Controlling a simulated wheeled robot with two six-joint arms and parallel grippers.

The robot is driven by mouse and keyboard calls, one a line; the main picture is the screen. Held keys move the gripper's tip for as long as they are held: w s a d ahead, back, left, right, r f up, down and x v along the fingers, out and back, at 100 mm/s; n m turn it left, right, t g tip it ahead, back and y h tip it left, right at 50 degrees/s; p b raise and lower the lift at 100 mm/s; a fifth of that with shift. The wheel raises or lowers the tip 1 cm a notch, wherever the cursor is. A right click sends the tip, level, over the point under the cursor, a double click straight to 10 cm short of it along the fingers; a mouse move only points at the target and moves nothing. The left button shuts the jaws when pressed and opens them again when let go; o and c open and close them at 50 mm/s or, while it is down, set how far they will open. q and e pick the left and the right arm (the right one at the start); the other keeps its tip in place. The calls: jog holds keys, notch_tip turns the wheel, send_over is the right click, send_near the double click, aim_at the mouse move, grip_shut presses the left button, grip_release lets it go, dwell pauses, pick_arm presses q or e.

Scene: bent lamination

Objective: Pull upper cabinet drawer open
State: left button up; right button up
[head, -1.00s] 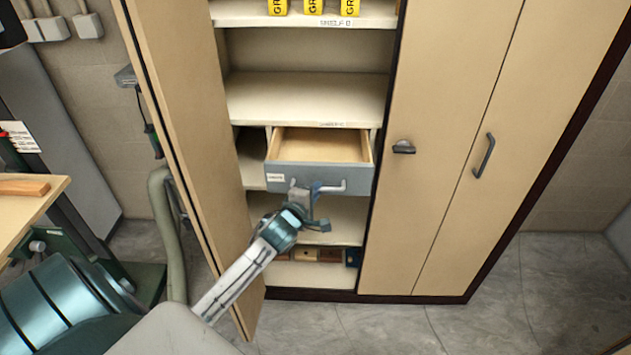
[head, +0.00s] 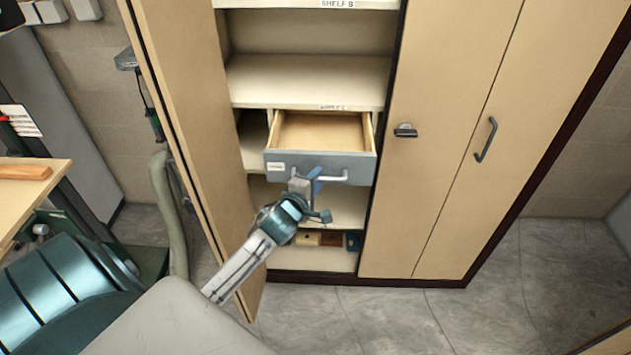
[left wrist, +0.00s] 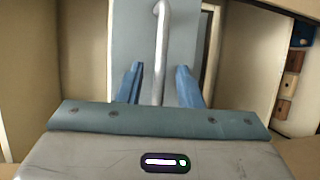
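The upper cabinet drawer (head: 268,163) has a grey front and a pale wooden inside. It stands pulled out of the open cabinet, and its inside is empty. Its silver bar handle (head: 335,179) is on the front; it also shows in the left wrist view (left wrist: 160,50). My left gripper (head: 316,184) is at the left part of the handle, just in front of the drawer. In the left wrist view its two blue fingers (left wrist: 160,85) are apart, one on each side of the bar, with a visible gap on both sides. My right gripper is out of view.
An open cabinet door (head: 190,150) stands close along the left of my arm. Closed doors (head: 445,150) with handles are on the right. Several small blocks (head: 330,240) lie on the bottom shelf. A wooden table (head: 30,195) is at the left.

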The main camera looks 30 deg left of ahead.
pick_arm(q)
jog(key=b+v, duration=0.3)
jog(key=v, duration=0.8)
jog(key=shift+b, duration=0.35)
jog(key=shift+w+a, duration=0.1)
